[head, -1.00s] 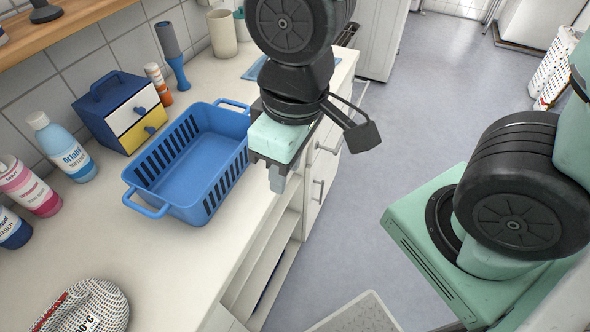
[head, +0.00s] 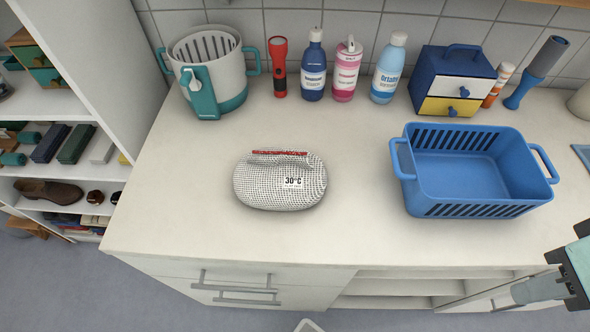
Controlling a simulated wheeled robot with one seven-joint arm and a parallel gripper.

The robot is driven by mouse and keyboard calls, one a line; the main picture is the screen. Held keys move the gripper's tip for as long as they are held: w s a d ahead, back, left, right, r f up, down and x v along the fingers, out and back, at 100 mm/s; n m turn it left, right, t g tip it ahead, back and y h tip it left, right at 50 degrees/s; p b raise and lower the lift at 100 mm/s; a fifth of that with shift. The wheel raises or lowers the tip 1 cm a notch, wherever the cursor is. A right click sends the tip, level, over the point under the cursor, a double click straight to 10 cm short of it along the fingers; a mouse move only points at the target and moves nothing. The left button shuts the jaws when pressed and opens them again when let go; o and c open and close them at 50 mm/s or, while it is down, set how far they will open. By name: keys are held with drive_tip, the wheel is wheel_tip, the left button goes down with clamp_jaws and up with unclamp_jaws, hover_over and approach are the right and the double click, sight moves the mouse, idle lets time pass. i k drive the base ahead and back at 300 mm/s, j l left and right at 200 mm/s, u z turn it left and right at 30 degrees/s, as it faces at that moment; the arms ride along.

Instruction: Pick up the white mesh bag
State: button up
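The white mesh bag (head: 262,190) lies on the countertop, left of the middle in the head view. It is rounded, with a dark fine mesh pattern, a red strip along its top and a "30°C" label. My gripper (head: 520,292) shows only in part at the lower right edge, well to the right of the bag and near the counter's front edge. A grey finger points left; I cannot see the whole gripper or whether it is open.
A blue basket (head: 473,208) stands right of the bag and looks empty. Behind are a grey and teal bucket (head: 232,104), a red flashlight (head: 279,68), several bottles and a small drawer box (head: 447,80). Counter around the bag is clear. Shelves (head: 75,185) stand at left.

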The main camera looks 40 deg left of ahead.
sight(279, 178)
drive_tip(key=u, duration=1.6)
